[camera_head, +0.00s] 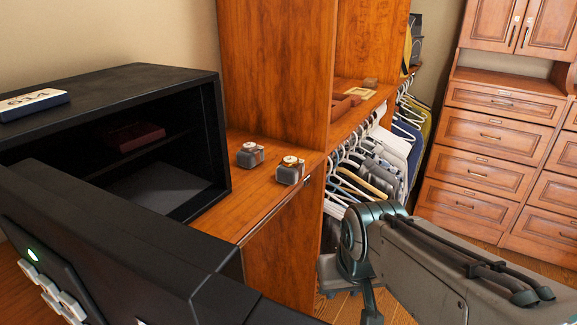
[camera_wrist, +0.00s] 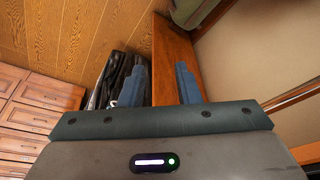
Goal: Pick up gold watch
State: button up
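Two small grey watch holders stand on the wooden shelf (camera_head: 262,200) beside the safe, each with a gold-toned watch on top. One watch (camera_head: 249,147) is farther left; the other watch (camera_head: 290,160) is nearer the shelf's right edge. I cannot tell for sure which is the gold watch. My gripper (camera_wrist: 161,68) shows in the wrist view with its two blue fingers apart and nothing between them. A strip of wood lies beyond them, and no watch shows there. In the head view my arm is at the lower right, away from the watches.
A black safe (camera_head: 215,130) stands open left of the watches, its door (camera_head: 120,245) swung out in front. A white box (camera_head: 32,103) lies on top. A tall wooden panel (camera_head: 275,75) rises behind the watches. Hanging clothes (camera_head: 375,165) and drawers (camera_head: 495,135) are to the right.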

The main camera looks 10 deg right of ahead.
aim_at(290, 171)
jog(key=z, duration=0.05)
jog(key=k, duration=1)
jog(key=z, duration=0.6)
jog(key=i, duration=1.85)
jog(key=u, duration=2.3)
